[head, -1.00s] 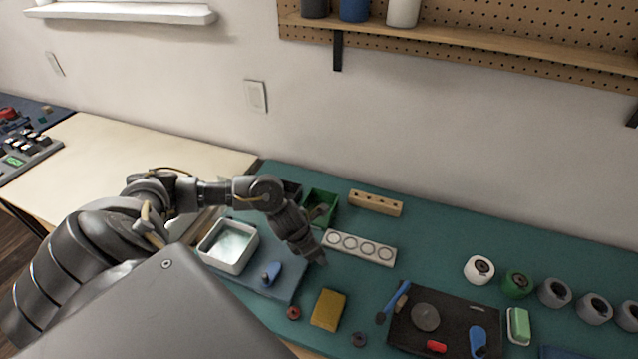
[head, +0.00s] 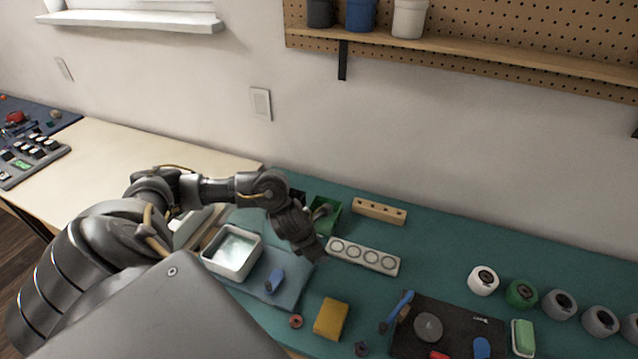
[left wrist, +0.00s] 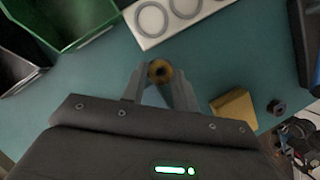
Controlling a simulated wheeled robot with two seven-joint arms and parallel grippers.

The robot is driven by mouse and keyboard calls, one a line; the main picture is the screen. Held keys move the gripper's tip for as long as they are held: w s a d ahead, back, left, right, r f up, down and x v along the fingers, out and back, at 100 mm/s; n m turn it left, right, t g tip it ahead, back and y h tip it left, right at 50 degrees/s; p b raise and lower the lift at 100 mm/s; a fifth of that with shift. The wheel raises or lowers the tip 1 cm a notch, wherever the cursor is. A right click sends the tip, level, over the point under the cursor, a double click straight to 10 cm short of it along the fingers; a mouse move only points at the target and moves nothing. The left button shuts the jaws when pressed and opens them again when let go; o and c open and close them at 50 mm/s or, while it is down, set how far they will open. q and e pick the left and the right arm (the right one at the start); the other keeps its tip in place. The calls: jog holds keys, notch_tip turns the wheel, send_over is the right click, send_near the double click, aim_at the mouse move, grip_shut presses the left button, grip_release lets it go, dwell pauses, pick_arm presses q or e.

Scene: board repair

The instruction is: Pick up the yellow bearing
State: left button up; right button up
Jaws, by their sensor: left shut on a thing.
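The yellow bearing (left wrist: 160,71) is a small ring with a dark hole, seen in the left wrist view between my left fingertips. My left gripper (left wrist: 160,80) is shut on it, above the green mat. In the head view my left gripper (head: 316,256) hangs near the left end of the white tray with ring marks (head: 363,255); the bearing is hidden there. My right gripper is in neither view.
A yellow block (head: 331,319), a reddish ring (head: 296,321) and a dark ring (head: 361,349) lie in front. A white basin (head: 232,252) stands left, a green bin (head: 325,214) behind. A black board (head: 455,325) with tools lies right.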

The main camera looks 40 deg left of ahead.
pick_arm(q)
jog(key=s+r+p, duration=0.6)
jog(key=s+r, duration=0.4)
jog(key=s, duration=0.4)
jog(key=s+a+b, duration=0.3)
jog(key=a+b, duration=0.8)
jog(key=a, duration=0.8)
jog(key=shift+w+d, duration=0.25)
jog(key=shift+w, duration=0.05)
